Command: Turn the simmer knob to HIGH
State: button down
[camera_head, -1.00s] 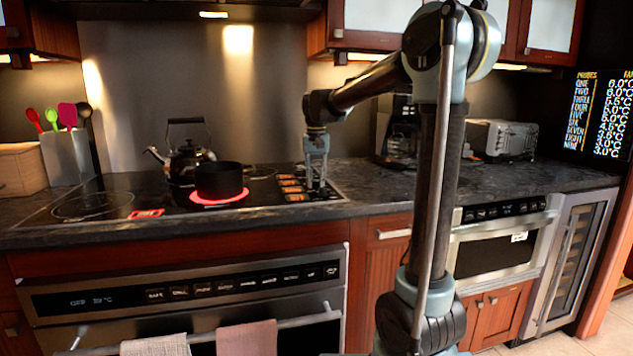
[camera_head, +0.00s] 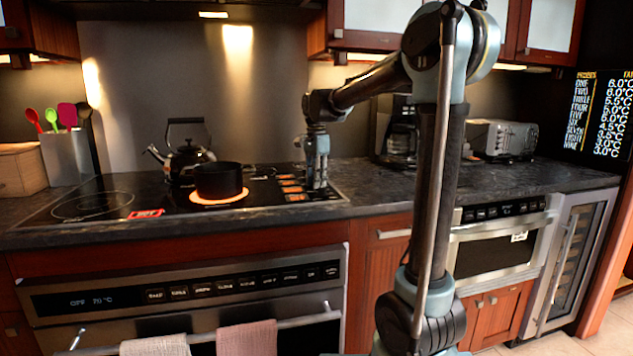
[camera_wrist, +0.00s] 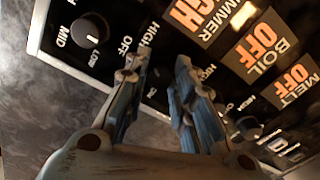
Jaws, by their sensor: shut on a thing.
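My gripper (camera_head: 317,184) points down onto the control panel at the right end of the black cooktop (camera_head: 110,190). In the wrist view its two fingers (camera_wrist: 162,75) straddle a knob of the panel's row. They are shut on this knob, which is mostly hidden between them. An orange display (camera_wrist: 203,18) labelled SIMMER reads HIGH. The neighbouring BOIL display (camera_wrist: 262,48) and MELT display (camera_wrist: 293,85) read OFF. A free black knob (camera_wrist: 90,31) stands left of the fingers, another (camera_wrist: 249,127) to their right.
A black pot (camera_head: 218,181) sits on a glowing orange burner, left of my gripper. A kettle (camera_head: 187,160) stands behind it. A coffee maker (camera_head: 397,135) and a toaster (camera_head: 502,138) stand to the right. The counter in front of them is clear.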

jog(key=shift+w+m, duration=0.1)
jog(key=shift+m, duration=0.4)
jog(key=shift+a, duration=0.1)
jog(key=c, duration=1.3)
grip_release()
jog(key=shift+c, duration=0.2)
notch_tip(320, 180, up, 12)
